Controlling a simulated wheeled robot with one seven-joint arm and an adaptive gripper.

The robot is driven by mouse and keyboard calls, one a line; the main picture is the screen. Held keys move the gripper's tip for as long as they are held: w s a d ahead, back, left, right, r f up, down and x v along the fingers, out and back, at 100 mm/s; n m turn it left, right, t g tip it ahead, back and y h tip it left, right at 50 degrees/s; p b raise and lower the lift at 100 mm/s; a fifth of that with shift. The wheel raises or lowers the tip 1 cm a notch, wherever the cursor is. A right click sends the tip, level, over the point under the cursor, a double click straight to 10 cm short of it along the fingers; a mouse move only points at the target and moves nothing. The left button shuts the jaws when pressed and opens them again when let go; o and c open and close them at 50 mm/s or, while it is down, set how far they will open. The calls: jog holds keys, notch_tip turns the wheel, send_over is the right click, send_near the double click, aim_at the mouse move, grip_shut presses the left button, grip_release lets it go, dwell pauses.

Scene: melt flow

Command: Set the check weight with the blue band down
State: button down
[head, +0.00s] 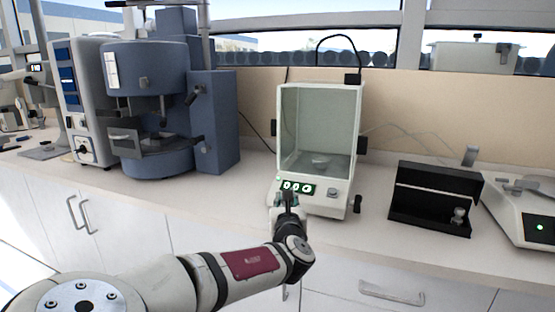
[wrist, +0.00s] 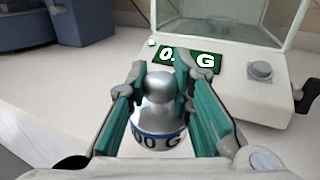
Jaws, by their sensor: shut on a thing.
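The check weight (wrist: 157,104) is a shiny metal knob-topped piece with a blue band and a partly hidden "00 G" marking. My gripper (wrist: 159,82) is shut on it, one teal-padded finger on each side, and the weight looks upright. In the head view my gripper (head: 287,198) is in front of the balance (head: 325,201), by its display; the weight is hard to make out there. The balance has a glass draft shield and a small round pan (head: 319,161) that looks empty.
An open black case (head: 428,206) right of the balance holds another metal weight (head: 459,215). A white device (head: 527,214) with a green light stands at the far right. A large blue-grey machine (head: 150,95) stands left. The counter (head: 245,193) between that machine and the balance is clear.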

jog(key=s+d+f+p, duration=0.1)
jog(key=s+d+p, duration=1.1)
jog(key=s+d, duration=0.4)
jog(key=shift+d+p, duration=0.3)
jog(key=shift+d, duration=0.15)
